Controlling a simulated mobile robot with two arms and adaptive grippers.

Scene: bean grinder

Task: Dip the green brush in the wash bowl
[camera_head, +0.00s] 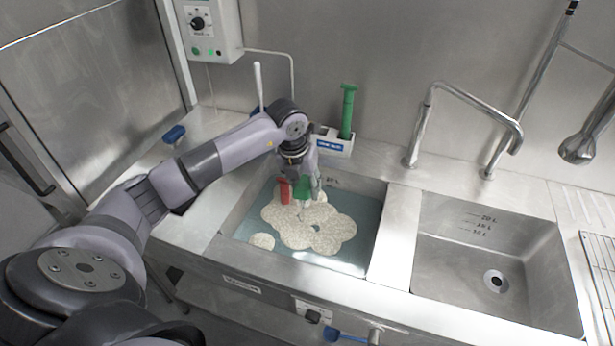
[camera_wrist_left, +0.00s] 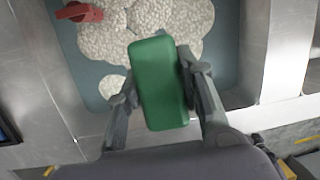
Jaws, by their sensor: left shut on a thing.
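My left gripper (camera_head: 306,187) is over the left basin, pointing down. It is shut on a green block-shaped thing, taken as the green brush (camera_wrist_left: 160,84), which sits between its two fingers in the left wrist view. In the head view the green brush (camera_head: 303,191) shows only in part below the gripper. The wash bowl (camera_head: 371,225) is the left steel basin, with bluish water and pale foam (camera_head: 318,231). Whether the brush touches the foam or water I cannot tell. My right gripper is not in view.
A red thing (camera_head: 284,191) is at the basin's back left, close to the gripper. A white holder (camera_head: 335,146) with an upright green handle (camera_head: 347,111) stands behind the basin. A tap (camera_head: 424,125) rises to the right. The right basin (camera_head: 455,262) is empty.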

